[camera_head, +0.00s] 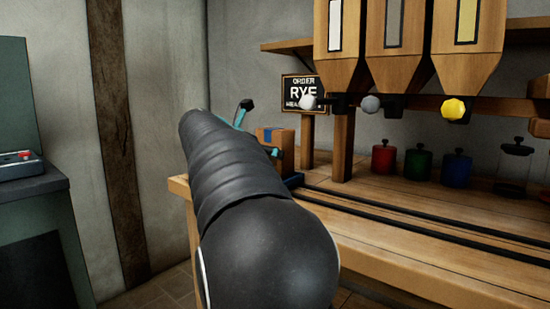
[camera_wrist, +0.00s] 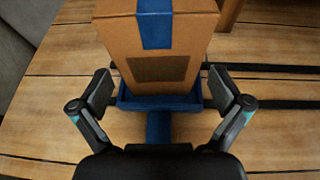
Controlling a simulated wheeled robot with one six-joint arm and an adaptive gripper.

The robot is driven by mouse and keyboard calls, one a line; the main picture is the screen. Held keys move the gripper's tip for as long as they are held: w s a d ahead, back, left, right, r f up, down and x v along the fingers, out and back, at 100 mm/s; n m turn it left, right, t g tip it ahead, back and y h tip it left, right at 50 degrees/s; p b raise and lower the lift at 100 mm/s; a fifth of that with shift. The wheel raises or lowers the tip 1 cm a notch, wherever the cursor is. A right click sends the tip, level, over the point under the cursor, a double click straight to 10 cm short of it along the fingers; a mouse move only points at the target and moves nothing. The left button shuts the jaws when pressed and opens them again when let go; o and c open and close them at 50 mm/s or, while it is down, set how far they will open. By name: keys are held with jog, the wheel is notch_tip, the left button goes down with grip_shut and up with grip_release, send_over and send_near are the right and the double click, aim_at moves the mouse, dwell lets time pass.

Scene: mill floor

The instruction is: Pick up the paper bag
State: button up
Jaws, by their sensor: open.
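The paper bag (camera_wrist: 160,35) is a brown, box-shaped bag with a blue strip at its top and a dark patch on its front. In the wrist view it stands upright in a blue holder (camera_wrist: 160,101) on the wooden bench. My gripper (camera_wrist: 167,90) is open, with one finger to each side of the bag's lower front, and neither finger clearly touches it. In the head view the bag (camera_head: 275,140) shows at the bench's left end, partly hidden behind my arm. The gripper there (camera_head: 258,128) is also partly hidden by my arm.
The wooden bench (camera_head: 425,245) has dark rails along it. Wooden hoppers (camera_head: 400,40) hang above, with round knobs below. Red, green and blue canisters (camera_head: 384,158) stand at the back. A sign (camera_head: 302,93) reads "ORDER RYE". A dark cabinet (camera_head: 35,215) stands at the left.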

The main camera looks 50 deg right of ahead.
jog(key=shift+x, duration=2.95)
jog(key=shift+w+r, duration=0.1)
jog(key=c, duration=1.2)
